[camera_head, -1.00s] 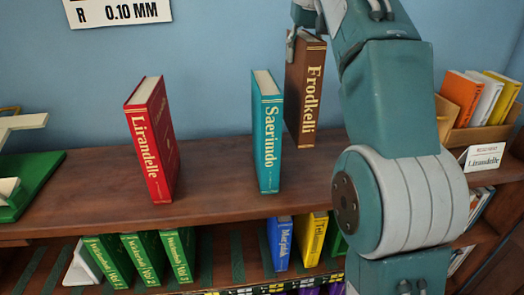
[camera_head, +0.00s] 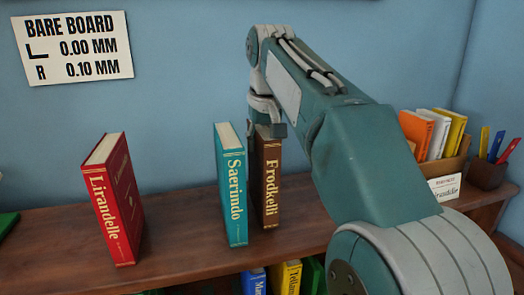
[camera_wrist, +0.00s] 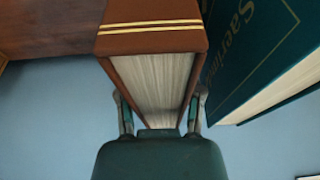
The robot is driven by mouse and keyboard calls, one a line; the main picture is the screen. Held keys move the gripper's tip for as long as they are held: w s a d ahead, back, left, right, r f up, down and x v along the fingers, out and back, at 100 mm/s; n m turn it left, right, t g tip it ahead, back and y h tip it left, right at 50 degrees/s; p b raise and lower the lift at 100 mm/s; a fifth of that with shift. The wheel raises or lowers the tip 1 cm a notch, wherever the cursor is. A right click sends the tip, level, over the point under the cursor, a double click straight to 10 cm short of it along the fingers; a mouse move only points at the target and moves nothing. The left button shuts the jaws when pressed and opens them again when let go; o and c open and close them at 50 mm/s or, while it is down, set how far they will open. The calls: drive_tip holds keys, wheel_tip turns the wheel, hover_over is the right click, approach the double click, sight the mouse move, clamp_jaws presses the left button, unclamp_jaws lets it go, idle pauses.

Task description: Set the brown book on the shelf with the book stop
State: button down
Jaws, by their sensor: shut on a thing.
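The brown book (camera_head: 268,180), lettered Frodkelli, stands upright just right of the teal book (camera_head: 231,190) at the wooden top board (camera_head: 180,240). My gripper (camera_head: 267,128) is shut on its top end from above. In the wrist view the brown book (camera_wrist: 150,38) sits between the two fingers of my gripper (camera_wrist: 160,97), with its pale pages showing. The teal book (camera_wrist: 258,50) is close beside it there. I cannot tell whether the brown book's base touches the board. I cannot make out a book stop in the current views.
A red book (camera_head: 115,200) stands apart at the left, with bare board between it and the teal book. A sign (camera_head: 74,48) reading Bare Board hangs on the wall. A box of books (camera_head: 447,168) and a pen holder (camera_head: 487,174) stand at the right. Lower-shelf books (camera_head: 288,278) show partly.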

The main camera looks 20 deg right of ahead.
drive_tip(key=shift+a+f, duration=0.15)
drive_tip(key=shift+f, duration=0.85)
drive_tip(key=shift+c, duration=1.2)
unclamp_jaws()
drive_tip(key=shift+f, duration=0.15)
drive_tip(key=v, duration=1.1)
drive_tip(key=shift+s+r, duration=0.15)
drive_tip(key=shift+r, duration=0.45)
